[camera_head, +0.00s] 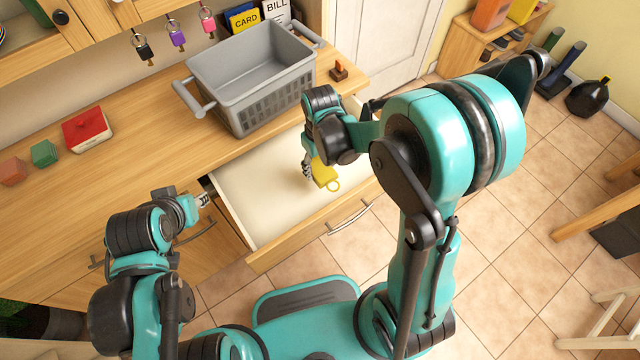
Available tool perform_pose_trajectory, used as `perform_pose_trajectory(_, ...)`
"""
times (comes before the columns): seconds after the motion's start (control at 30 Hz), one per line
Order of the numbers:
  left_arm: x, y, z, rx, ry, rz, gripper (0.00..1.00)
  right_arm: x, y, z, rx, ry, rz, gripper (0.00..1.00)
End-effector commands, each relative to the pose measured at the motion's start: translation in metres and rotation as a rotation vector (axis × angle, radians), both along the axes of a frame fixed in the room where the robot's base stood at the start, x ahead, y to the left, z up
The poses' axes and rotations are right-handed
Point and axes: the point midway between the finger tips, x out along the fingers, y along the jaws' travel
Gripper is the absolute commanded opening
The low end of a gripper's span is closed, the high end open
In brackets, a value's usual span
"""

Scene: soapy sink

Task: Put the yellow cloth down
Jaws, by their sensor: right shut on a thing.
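A small flat yellow piece (324,173) with a yellow ring at its lower end shows over the open drawer (250,190). It looks more like a key tag than a cloth; I see no other yellow cloth. My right gripper (308,172) points down at its left side and is shut on it. I cannot tell whether the piece touches the drawer floor. My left gripper (204,200) is at the drawer's left edge, apart from the yellow piece; its fingers are too small to read.
A grey basket (250,80) stands on the wooden counter (130,170) behind the drawer. Key tags (177,36) hang on the wall. The pale drawer floor looks mostly bare.

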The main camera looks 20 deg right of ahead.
Motion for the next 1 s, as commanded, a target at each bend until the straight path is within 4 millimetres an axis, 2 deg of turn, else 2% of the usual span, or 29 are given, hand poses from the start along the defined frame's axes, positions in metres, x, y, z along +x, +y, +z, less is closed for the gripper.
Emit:
perform_pose_trajectory(0.03, 0.0, 0.0, -0.01, 0.0, 0.0, 0.0, 0.34, 0.001, 0.0, -0.017, 0.0, 0.0, 0.0, 0.24)
perform_pose_trajectory(0.1, 0.0, 0.0, -0.014, 0.0, 0.0, 0.0, 0.34, 0.0, 0.0, -0.031, 0.0, 0.0, -0.001, 0.24)
perform_pose_trajectory(0.2, 0.0, 0.0, -0.018, 0.0, 0.0, 0.0, 0.34, 0.0, 0.0, -0.043, 0.0, 0.0, -0.001, 0.24)
perform_pose_trajectory(0.37, 0.0, 0.0, -0.021, 0.0, 0.0, 0.0, 0.34, 0.0, 0.0, -0.051, 0.0, 0.0, -0.001, 0.24)
perform_pose_trajectory(0.6, 0.0, 0.0, -0.037, 0.0, 0.0, 0.0, 0.34, 0.0, 0.0, -0.088, 0.0, 0.0, -0.002, 0.24)
perform_pose_trajectory(1.0, 0.0, 0.0, -0.04, 0.0, 0.0, 0.0, 0.34, 0.0, 0.0, -0.095, 0.0, 0.0, -0.002, 0.24)
